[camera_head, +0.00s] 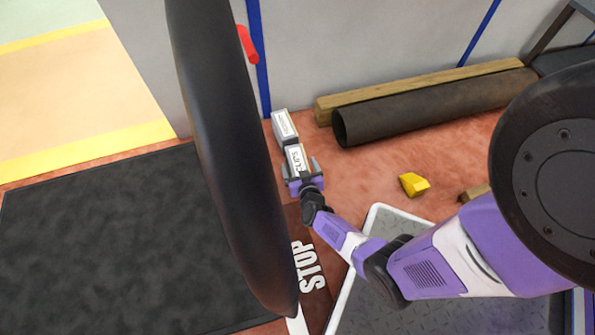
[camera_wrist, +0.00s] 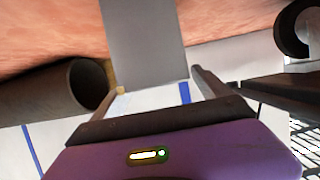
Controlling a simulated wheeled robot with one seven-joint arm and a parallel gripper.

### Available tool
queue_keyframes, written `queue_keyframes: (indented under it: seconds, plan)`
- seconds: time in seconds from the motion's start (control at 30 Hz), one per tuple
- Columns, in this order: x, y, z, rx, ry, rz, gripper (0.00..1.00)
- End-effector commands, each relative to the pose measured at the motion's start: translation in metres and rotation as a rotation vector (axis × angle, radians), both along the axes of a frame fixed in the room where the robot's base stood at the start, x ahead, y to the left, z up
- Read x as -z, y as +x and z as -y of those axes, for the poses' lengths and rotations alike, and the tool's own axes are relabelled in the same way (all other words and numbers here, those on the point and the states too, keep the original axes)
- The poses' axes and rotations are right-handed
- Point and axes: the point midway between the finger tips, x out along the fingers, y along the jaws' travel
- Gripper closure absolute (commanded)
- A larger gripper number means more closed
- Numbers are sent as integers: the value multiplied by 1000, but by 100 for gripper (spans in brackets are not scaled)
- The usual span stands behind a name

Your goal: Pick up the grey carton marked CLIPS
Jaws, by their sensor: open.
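The grey carton marked CLIPS (camera_head: 296,157) stands on the reddish floor in the head view, its white lettered label facing up. Its lower end is hidden by my gripper. My gripper (camera_head: 299,168) is open at the carton's near end, with one finger on each side. In the wrist view a plain grey face of the carton (camera_wrist: 143,40) lies between the open fingers of my gripper (camera_wrist: 155,80). I cannot tell whether either finger touches it.
A second grey carton (camera_head: 285,127) stands right behind, towards the wall. A dark pipe (camera_head: 430,108) and a wooden beam (camera_head: 440,82) lie to the right. A yellow block (camera_head: 413,184) is on the floor. A dark mat (camera_head: 100,240) lies left, beside a STOP marking (camera_head: 308,267).

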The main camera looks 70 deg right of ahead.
Motion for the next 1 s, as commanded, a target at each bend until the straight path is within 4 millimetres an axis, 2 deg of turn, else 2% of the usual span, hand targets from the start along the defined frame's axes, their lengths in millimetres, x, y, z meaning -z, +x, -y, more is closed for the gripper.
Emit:
queue_keyframes:
  seconds: [0.03,0.17,0.4,0.83,0.87,1.0]
  plan:
    - [8,5,7,3,-2,3,13]
    - [11,13,17,1,-1,0,13]
    - [10,14,18,0,-1,-1,13]
    - [10,14,18,1,0,0,97]
    - [10,14,18,1,0,0,100]
    - [8,14,19,1,-3,2,100]
